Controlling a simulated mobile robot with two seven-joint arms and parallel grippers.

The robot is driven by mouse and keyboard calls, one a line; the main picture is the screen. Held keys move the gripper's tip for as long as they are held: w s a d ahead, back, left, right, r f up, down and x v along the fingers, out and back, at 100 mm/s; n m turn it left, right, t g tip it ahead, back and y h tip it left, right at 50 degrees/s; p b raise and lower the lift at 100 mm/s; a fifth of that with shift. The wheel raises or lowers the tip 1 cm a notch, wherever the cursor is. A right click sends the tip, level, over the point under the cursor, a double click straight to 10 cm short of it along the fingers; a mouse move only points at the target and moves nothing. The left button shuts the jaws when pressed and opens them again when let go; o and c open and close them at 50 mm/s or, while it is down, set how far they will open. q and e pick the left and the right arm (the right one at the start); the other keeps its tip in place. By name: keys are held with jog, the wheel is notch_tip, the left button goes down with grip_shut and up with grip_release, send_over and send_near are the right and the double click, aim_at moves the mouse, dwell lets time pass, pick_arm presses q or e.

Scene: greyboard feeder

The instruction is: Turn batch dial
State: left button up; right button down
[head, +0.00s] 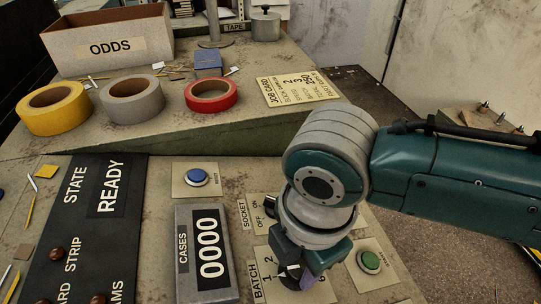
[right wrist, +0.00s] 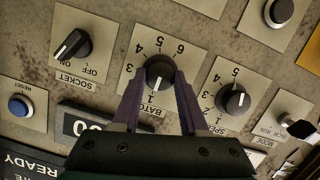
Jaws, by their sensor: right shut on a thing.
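The batch dial (right wrist: 158,72) is a black round knob on a cream plate numbered 1 to 6. The right wrist view shows it upside down, with its white mark close to the 1. My right gripper (right wrist: 160,88) has its purple fingers on either side of the knob, shut on it. In the head view my right gripper (head: 298,280) comes down over the batch plate (head: 258,268) and hides much of the dial and its numbers. My left gripper is not in view.
The socket dial (right wrist: 70,45) and speed dial (right wrist: 233,98) flank the batch dial closely. A blue button (head: 196,177), a green button (head: 370,261) and a cases counter (head: 205,250) reading 0000 are nearby. A job card (head: 299,89) lies on the raised shelf behind.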

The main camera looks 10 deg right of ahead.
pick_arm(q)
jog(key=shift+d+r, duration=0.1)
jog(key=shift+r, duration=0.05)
pick_arm(e)
jog(key=shift+r+m, duration=0.1)
jog(key=shift+m, duration=0.2)
pick_arm(q)
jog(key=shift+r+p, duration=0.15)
jog(key=shift+p, duration=0.15)
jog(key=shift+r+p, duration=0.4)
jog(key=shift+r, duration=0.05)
pick_arm(e)
jog(key=shift+m+g, duration=0.4)
jog(key=shift+m, duration=0.8)
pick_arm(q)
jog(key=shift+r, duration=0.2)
pick_arm(e)
jog(key=shift+w+m+g, duration=0.15)
jog(key=shift+m+g, duration=0.15)
jog(key=shift+m, duration=0.8)
pick_arm(q)
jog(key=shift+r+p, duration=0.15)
jog(key=shift+p, duration=0.2)
pick_arm(e)
jog(key=shift+m+g, duration=0.3)
jog(key=shift+m, duration=0.8)
jog(key=shift+w, duration=0.1)
jog(key=shift+c, duration=2.2)
grip_release()
